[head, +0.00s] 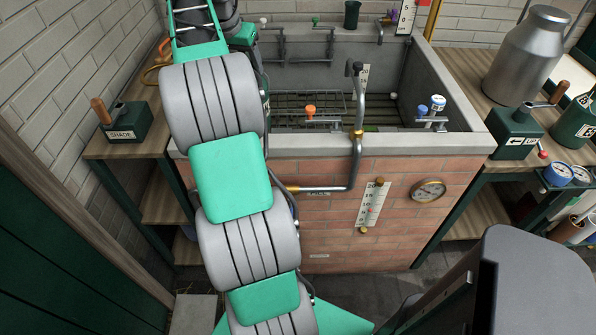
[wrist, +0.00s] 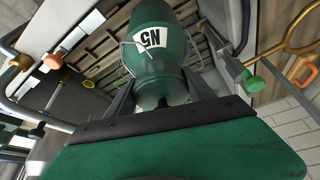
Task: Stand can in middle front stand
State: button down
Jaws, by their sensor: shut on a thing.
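In the wrist view my gripper (wrist: 160,92) is shut on a green can (wrist: 152,40) with a white label with dark marks. The can sits between the two fingers, over a slatted surface. In the head view my arm reaches up and out at the top left; the gripper and the held can do not show there. A metal bracket with an orange knob (head: 310,111) stands at the middle front of the stone trough (head: 285,145). I cannot tell for certain whether it is the middle front stand. The can's contact with any stand cannot be seen.
A bracket with blue and white knobs (head: 437,104) is at the trough's front right. A bent pipe (head: 357,110) rises at the front rim. A dark green cup (head: 351,14) is at the back. A large metal churn (head: 525,55) stands on the right bench.

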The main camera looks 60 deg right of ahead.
jog(key=s+d+f+m+g+b, duration=0.15)
jog(key=s+d+f+m, duration=0.35)
jog(key=s+d+f, duration=0.5)
notch_tip(320, 180, down, 11)
jog(key=s+a, duration=0.1)
jog(key=shift+s+a, duration=0.4)
jog(key=shift+f+g, duration=0.15)
jog(key=shift+g, duration=0.1)
jog(key=shift+f+b, duration=0.15)
jog(key=shift+b, duration=0.15)
jog(key=shift+c, duration=1.8)
grip_release()
jog(key=shift+f, duration=0.1)
jog(key=shift+a, duration=0.1)
jog(key=v, duration=1.2)
jog(key=shift+r+p, duration=0.25)
jog(key=shift+p, duration=0.2)
